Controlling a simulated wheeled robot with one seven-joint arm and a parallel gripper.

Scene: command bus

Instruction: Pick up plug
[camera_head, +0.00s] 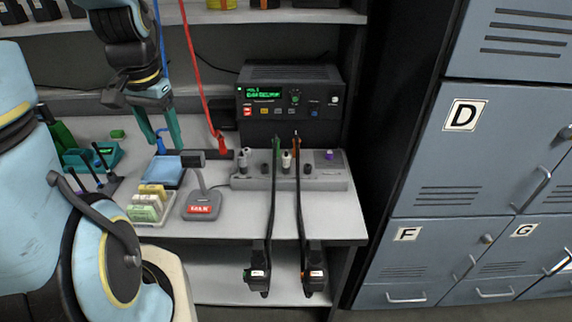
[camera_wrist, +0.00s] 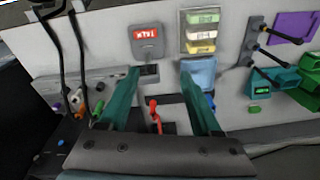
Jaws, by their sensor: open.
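A red plug (camera_head: 221,143) sits on the end of a red cable, upright at the back of the grey desk, left of the radio. In the wrist view, the red plug (camera_wrist: 155,112) appears between my two fingers, with a dark patch behind it. My gripper (camera_head: 166,145) is open and empty, pointing down above the desk, left of the red plug in the head view. Its teal fingers (camera_wrist: 158,75) are spread wide in the wrist view. A blue plug (camera_head: 160,143) on a blue cable shows by my fingers in the head view. I cannot tell which plug is meant.
The black radio (camera_head: 291,105) stands behind a grey panel (camera_head: 320,182) with green and orange plugs and hanging black cords. A TALK microphone (camera_head: 201,205), a blue box (camera_head: 169,172) and a card tray (camera_head: 150,215) stand nearby. A shelf hangs above; lockers (camera_head: 470,140) are right.

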